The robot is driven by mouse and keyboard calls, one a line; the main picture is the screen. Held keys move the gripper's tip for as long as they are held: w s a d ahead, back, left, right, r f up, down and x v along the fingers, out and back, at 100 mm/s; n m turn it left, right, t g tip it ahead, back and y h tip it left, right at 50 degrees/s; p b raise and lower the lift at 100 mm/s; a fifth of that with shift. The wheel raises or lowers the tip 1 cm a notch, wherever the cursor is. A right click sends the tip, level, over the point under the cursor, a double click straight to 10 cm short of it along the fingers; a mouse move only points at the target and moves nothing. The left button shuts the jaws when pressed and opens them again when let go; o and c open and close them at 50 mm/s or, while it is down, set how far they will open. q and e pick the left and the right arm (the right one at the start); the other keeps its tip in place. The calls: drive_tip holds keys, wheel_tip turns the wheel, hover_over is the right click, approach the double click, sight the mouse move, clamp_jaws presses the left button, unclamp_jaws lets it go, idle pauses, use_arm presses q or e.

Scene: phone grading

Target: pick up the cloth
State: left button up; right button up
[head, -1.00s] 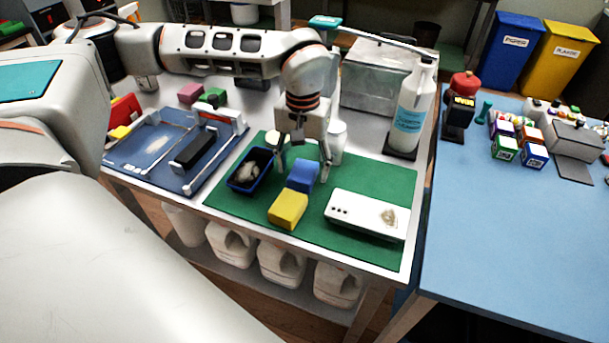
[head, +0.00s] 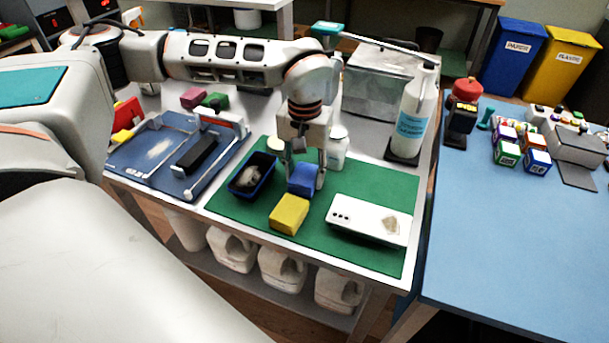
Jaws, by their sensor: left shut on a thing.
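The cloth (head: 303,181) is a small blue folded block on the green mat (head: 362,189). My left gripper (head: 304,179) points down over it, with one finger on each side. It is shut on the cloth, which looks to be at mat level. Any gap beneath is too small to tell. A yellow block (head: 289,214), perhaps a sponge, lies just in front of the cloth, very close to it. My right gripper is not in view.
A dark blue bin (head: 265,187) stands left of the gripper, a white phone (head: 368,220) lies to the right. A white jar (head: 337,150) stands close behind the gripper. A spray bottle (head: 411,115) is at the back right.

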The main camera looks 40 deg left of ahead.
use_arm(q)
wheel_tip(320, 180, up, 10)
drive_tip(key=shift+w+f+p, duration=0.1)
drive_tip(key=shift+f+p, duration=0.1)
drive_tip(key=shift+p, duration=0.75)
wheel_tip(320, 180, up, 9)
drive_tip(key=p, duration=0.2)
hover_over(305, 173)
drive_tip(key=shift+r, duration=0.35)
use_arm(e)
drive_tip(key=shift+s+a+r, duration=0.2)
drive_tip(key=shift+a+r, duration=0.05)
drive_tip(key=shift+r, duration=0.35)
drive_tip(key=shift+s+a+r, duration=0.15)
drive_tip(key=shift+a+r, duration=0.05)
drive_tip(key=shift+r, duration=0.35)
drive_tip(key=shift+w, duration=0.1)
